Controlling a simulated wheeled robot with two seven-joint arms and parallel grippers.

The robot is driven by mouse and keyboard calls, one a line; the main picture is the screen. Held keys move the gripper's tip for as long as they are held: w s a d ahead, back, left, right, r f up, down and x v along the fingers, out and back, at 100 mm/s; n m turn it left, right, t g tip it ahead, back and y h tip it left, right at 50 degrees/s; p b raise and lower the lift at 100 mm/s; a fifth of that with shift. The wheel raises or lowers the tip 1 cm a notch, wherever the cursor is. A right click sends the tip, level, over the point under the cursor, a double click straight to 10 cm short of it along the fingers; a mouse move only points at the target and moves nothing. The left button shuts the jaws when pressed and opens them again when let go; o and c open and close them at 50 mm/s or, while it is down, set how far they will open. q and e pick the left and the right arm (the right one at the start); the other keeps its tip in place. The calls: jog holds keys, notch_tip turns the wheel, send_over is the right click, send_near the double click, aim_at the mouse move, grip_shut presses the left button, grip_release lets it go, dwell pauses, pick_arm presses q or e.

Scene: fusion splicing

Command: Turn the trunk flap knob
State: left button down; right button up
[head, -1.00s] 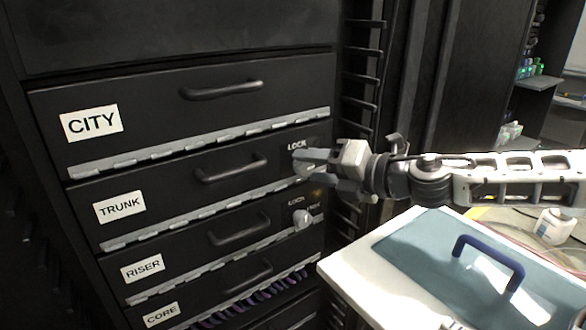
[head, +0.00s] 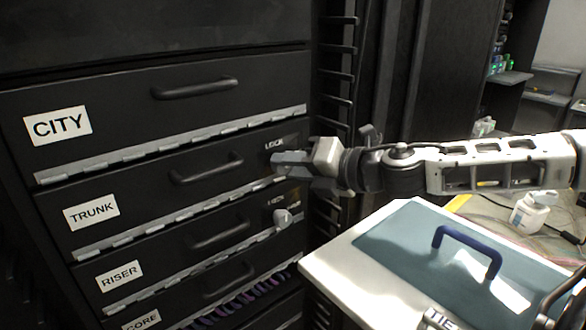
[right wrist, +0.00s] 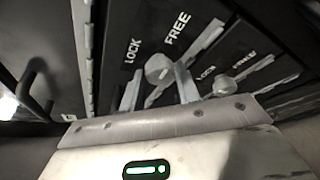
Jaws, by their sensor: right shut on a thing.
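The trunk flap (head: 150,190) is the black panel with a handle and a TRUNK label (head: 91,212). Its knob (right wrist: 160,68) is round and light grey, beside the words LOCK and FREE in the right wrist view. My right gripper (head: 282,165) is at the right end of this flap, just below LOCK. In the right wrist view its two fingers (right wrist: 158,74) stand on either side of the knob, shut on it. The fingers hide the knob in the head view. My left gripper is not in view.
The city flap (head: 200,115) is above, the riser flap (head: 165,255) below. The riser knob (head: 283,217) sits close under my right gripper. A white case (head: 345,270) with a teal lid and blue handle stands at lower right, below my right arm. A white bottle (head: 533,210) stands beyond it.

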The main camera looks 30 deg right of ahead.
jog(key=shift+f+n+h+b, duration=0.1)
jog(key=shift+n+h+b, duration=0.2)
jog(key=shift+n+b, duration=0.25)
jog(key=shift+a+n+h+b, duration=0.15)
jog(key=shift+n+h+b, duration=0.35)
jog(key=shift+n, duration=0.45)
jog(key=n+h+b, duration=0.2)
jog(key=n+h, duration=0.1)
jog(key=n, duration=0.1)
jog(key=shift+a+g, duration=0.2)
jog(key=shift+g, duration=0.1)
jog(key=shift+a+n+h+b, duration=0.1)
jog(key=shift+n+h+b, duration=0.45)
jog(key=shift+n, duration=0.25)
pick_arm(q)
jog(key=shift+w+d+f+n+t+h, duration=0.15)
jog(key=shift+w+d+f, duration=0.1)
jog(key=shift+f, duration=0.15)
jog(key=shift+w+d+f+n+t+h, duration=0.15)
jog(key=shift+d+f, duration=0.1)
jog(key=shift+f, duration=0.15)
pick_arm(e)
jog(key=n+h, duration=0.2)
jog(key=n, duration=0.1)
jog(key=shift+a+r, duration=0.1)
jog(key=shift+r, duration=0.1)
jog(key=shift+t+h, duration=0.25)
jog(key=shift+t, duration=0.15)
jog(key=o, duration=1)
